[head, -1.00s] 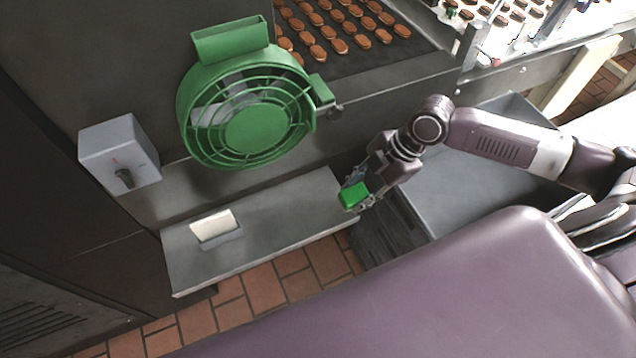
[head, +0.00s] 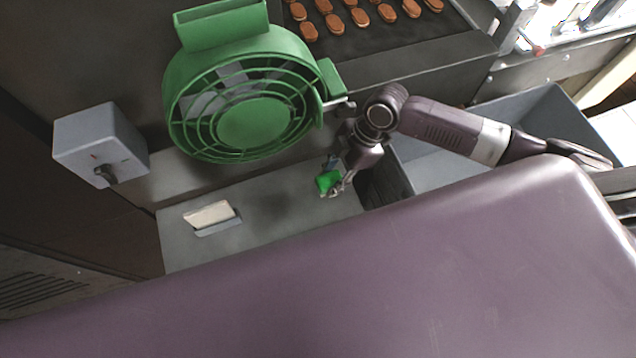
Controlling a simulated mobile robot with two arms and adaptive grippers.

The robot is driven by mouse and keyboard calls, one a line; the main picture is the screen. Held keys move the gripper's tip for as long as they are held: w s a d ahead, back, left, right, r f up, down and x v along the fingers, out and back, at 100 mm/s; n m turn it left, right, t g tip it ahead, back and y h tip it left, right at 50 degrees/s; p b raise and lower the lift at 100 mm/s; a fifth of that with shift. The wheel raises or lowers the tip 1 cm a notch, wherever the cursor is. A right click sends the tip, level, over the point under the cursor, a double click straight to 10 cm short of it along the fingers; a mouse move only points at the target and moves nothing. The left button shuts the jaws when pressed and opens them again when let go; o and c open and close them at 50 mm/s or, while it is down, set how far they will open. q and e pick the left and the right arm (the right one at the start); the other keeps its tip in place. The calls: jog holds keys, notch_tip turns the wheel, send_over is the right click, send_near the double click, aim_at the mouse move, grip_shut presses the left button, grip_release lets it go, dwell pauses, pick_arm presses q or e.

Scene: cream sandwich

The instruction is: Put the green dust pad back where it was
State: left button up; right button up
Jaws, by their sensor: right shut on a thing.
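The green dust pad (head: 326,181) is a small bright green block. My right gripper (head: 333,186) is shut on it and holds it over the right part of the grey shelf (head: 275,228), below and right of the green fan. Whether the pad touches the shelf I cannot tell. A cream-white pad (head: 208,214) sits in a small grey holder (head: 220,229) on the left part of the shelf. My left gripper is not in view.
A green caged fan (head: 252,122) juts out above the shelf. A grey switch box (head: 100,146) is on the left. A grey bin (head: 545,120) stands behind my right arm. Biscuits lie on the dark conveyor (head: 372,48). The shelf's middle is clear.

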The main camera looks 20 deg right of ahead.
aim_at(322, 182)
jog(key=shift+s+a+f, duration=0.1)
jog(key=shift+a+f, duration=0.05)
jog(key=shift+a, duration=0.3)
jog(key=shift+s+a+f, duration=0.1)
jog(key=shift+a+f, duration=0.05)
jog(key=shift+a, duration=0.3)
jog(key=shift+w+a+f+p, duration=0.1)
jog(key=shift+a+f+p, duration=0.4)
jog(key=shift+a+f, duration=0.35)
jog(key=shift+f, duration=0.1)
jog(key=o, duration=1)
jog(key=shift+f, duration=0.1)
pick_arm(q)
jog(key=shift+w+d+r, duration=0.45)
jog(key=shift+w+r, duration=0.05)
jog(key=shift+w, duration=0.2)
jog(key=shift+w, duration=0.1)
